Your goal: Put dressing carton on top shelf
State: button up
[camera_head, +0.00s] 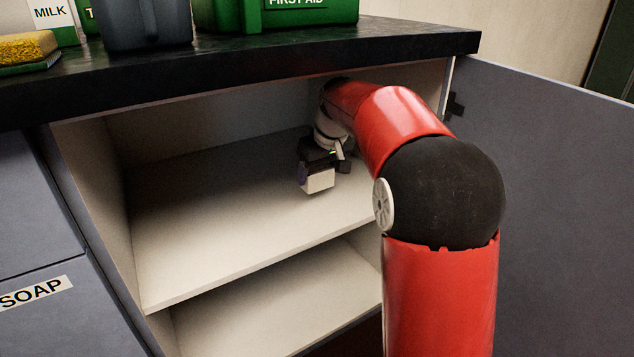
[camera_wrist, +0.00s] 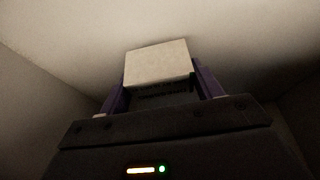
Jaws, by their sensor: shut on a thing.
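The dressing carton (camera_head: 318,181) is a small whitish box held inside the open cabinet, over the top shelf (camera_head: 215,220). I cannot tell for certain whether its underside touches the shelf. My gripper (camera_head: 316,168) is shut on it. In the wrist view the carton (camera_wrist: 158,65) sits between the two purple fingers of my gripper (camera_wrist: 160,88), one on each side. The gripper body hides part of the carton in both views.
A lower shelf (camera_head: 290,290) lies beneath. The dark countertop (camera_head: 240,65) overhangs the cabinet, with a green first aid box (camera_head: 290,15) on it. The open door (camera_head: 550,190) stands at right. The top shelf is bare to the left of the carton.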

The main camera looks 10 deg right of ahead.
aim_at(317, 183)
jog(key=shift+w, duration=0.25)
jog(key=shift+f+b, duration=0.65)
jog(key=shift+f, duration=1.1)
jog(key=shift+f, duration=0.2)
jog(key=o, duration=1)
